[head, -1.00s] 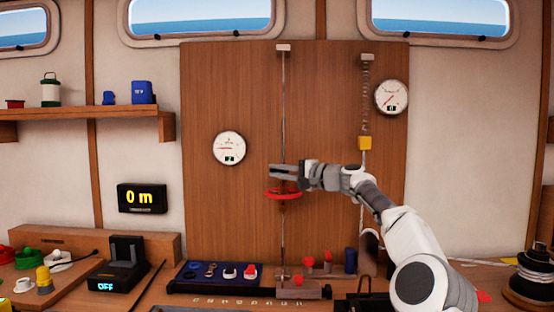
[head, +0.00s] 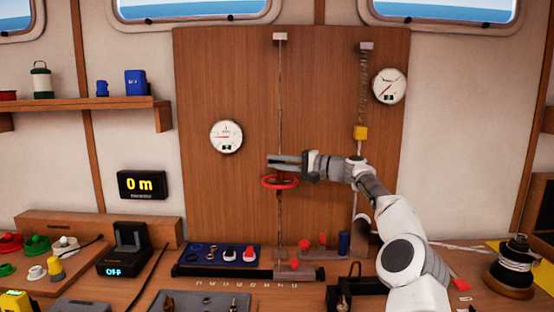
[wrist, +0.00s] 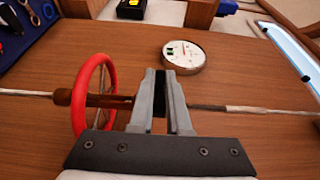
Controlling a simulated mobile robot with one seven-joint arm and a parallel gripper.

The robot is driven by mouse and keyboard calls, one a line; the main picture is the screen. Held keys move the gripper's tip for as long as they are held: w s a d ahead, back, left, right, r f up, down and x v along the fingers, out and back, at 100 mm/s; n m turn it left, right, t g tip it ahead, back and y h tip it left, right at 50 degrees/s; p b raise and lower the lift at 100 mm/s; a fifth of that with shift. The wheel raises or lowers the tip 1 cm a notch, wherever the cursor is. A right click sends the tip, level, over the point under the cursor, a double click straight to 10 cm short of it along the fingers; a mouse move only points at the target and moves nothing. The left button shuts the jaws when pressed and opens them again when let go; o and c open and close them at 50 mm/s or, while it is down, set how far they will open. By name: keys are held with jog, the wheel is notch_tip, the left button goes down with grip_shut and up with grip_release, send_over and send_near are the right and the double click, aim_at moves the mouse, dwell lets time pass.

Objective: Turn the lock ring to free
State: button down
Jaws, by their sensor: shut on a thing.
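A red wheel (head: 280,181) sits around a thin upright rod (head: 280,110) in front of a wooden panel. In the wrist view the red wheel (wrist: 92,95) stands left of my fingers, with a brown hub (wrist: 70,97) running through it along the rod. My gripper (head: 285,161) is just above the wheel, its fingers on both sides of the rod. In the wrist view my gripper (wrist: 160,98) is shut at the hub's end, on what I take to be the lock ring. The fingers hide most of it, and its turn position cannot be read.
Two round gauges (head: 226,136) (head: 389,86) are on the panel. Below lie a blue tray of small parts (head: 217,255), red-topped pieces (head: 304,245) and a dark box (head: 125,248) reading OFF.

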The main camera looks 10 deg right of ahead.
jog(key=shift+a, duration=0.15)
jog(key=c, duration=0.9)
grip_release()
jog(key=v, duration=1.7)
jog(key=shift+s+d+b, duration=0.1)
jog(key=shift+d+b, duration=0.15)
jog(key=shift+b, duration=0.05)
